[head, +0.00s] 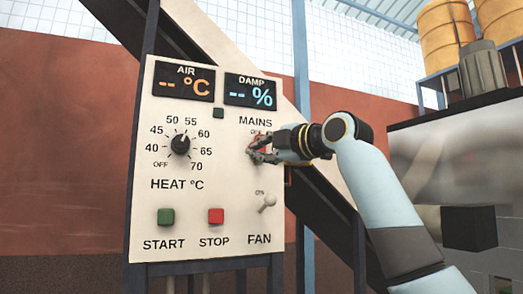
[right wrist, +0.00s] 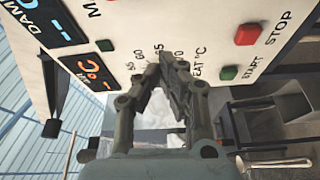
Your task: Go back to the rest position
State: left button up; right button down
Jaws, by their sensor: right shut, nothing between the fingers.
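My right gripper (head: 254,150) is at the upper right of the white control panel (head: 222,180) in the head view. Its fingers are shut with nothing between them. My right arm reaches in from the lower right. My left gripper is not in view.
The panel has a black heat dial (head: 180,145), a green START button (head: 166,216), a red STOP button (head: 216,216) and a FAN toggle (head: 267,202). The AIR display (head: 184,82) and DAMP display (head: 250,93) show dashes. Orange drums (head: 446,35) stand at upper right.

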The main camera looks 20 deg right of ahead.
notch_tip(320, 180, down, 32)
jog(key=d+m+g+h, duration=0.2)
jog(key=m+g, duration=0.1)
jog(key=g, duration=0.2)
jog(key=s+d+f+m+g+h, duration=0.1)
jog(key=s+f, duration=0.3)
jog(key=f, duration=0.5)
jog(key=s+f+m+g, duration=0.2)
jog(key=s+f, duration=0.1)
jog(key=f, duration=0.6)
jog(key=s+d+f+m+g+h, duration=0.1)
jog(key=s+f, duration=0.3)
jog(key=f, duration=0.5)
jog(key=s+d+f+m+g+h, duration=0.2)
jog(key=s+f+m+g, duration=0.3)
jog(key=s+f, duration=1.9)
jog(key=s+f+m, duration=0.3)
jog(key=s, duration=0.6)
jog(key=s+d+f+m+g, duration=0.1)
jog(key=s+f+m, duration=0.1)
jog(key=s, duration=0.8)
jog(key=s+d+f+m+g+h, duration=0.1)
jog(key=s+f+m, duration=0.2)
jog(key=s, duration=0.7)
jog(key=shift+s+f+m, duration=0.15)
jog(key=shift+f+m, duration=0.2)
jog(key=shift+m, duration=0.05)
